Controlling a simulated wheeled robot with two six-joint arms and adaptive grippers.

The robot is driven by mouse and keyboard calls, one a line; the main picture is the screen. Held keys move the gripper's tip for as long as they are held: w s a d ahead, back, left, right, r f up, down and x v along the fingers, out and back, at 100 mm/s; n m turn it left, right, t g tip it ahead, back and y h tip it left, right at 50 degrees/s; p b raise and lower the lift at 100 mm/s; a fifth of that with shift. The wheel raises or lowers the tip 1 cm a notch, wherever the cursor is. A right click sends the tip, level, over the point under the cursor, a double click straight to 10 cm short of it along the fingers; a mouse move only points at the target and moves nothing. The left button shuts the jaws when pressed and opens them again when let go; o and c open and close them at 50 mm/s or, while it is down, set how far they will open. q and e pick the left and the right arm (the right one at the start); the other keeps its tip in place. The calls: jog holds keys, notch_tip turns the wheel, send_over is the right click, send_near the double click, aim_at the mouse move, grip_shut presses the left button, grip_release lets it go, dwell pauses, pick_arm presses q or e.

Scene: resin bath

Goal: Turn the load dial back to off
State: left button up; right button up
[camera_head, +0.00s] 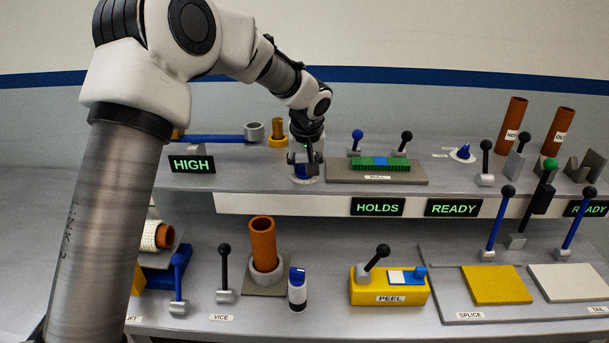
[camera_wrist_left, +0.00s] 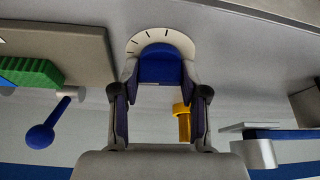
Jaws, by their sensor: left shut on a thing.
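The load dial, a blue knob on a white disc with dark scale marks, stands on the upper shelf in the head view (camera_head: 301,171). In the left wrist view its blue knob (camera_wrist_left: 158,68) sits between my fingers, and part of the white scale shows beyond it. My left gripper (camera_head: 304,160) points down over the dial and is shut on its knob; it also shows in the left wrist view (camera_wrist_left: 158,82). The fingers hide much of the knob in the head view, and I cannot read its exact setting. A display (camera_head: 191,164) left of the dial reads HIGH. My right gripper is not in view.
Close right of the dial is a grey plate (camera_head: 340,176) with a green block (camera_head: 385,164) and levers. A yellow ring with a post (camera_head: 278,134) stands behind it. Another blue-pointer dial (camera_head: 463,153) is farther right. Levers and an orange tube (camera_head: 262,242) occupy the lower bench.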

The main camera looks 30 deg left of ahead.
pick_arm(q)
jog(key=shift+f+n+g+y+b, duration=0.3)
jog(key=shift+n+g+b, duration=0.15)
jog(key=shift+n, duration=0.45)
jog(key=shift+r+n, duration=0.1)
jog(key=shift+n, duration=0.8)
jog(key=shift+r+n+g+y, duration=0.1)
jog(key=shift+n+g+y, duration=0.3)
jog(key=shift+n, duration=0.6)
jog(key=shift+n+g, duration=0.45)
jog(key=shift+n, duration=0.35)
jog(key=n+g+p, duration=0.1)
jog(key=n, duration=0.1)
jog(key=n+p, duration=0.2)
jog(key=shift+r+n+g, duration=0.2)
jog(key=shift+n+g, duration=0.1)
jog(key=shift+g, duration=0.1)
jog(key=shift+n+g+p, duration=0.4)
jog(key=shift+n+p, duration=0.5)
jog(key=shift+n, duration=0.3)
jog(key=shift+f+n+g+p, duration=0.15)
jog(key=shift+n+g+p, duration=0.25)
jog(key=shift+n+p, duration=0.55)
jog(key=shift+n, duration=0.35)
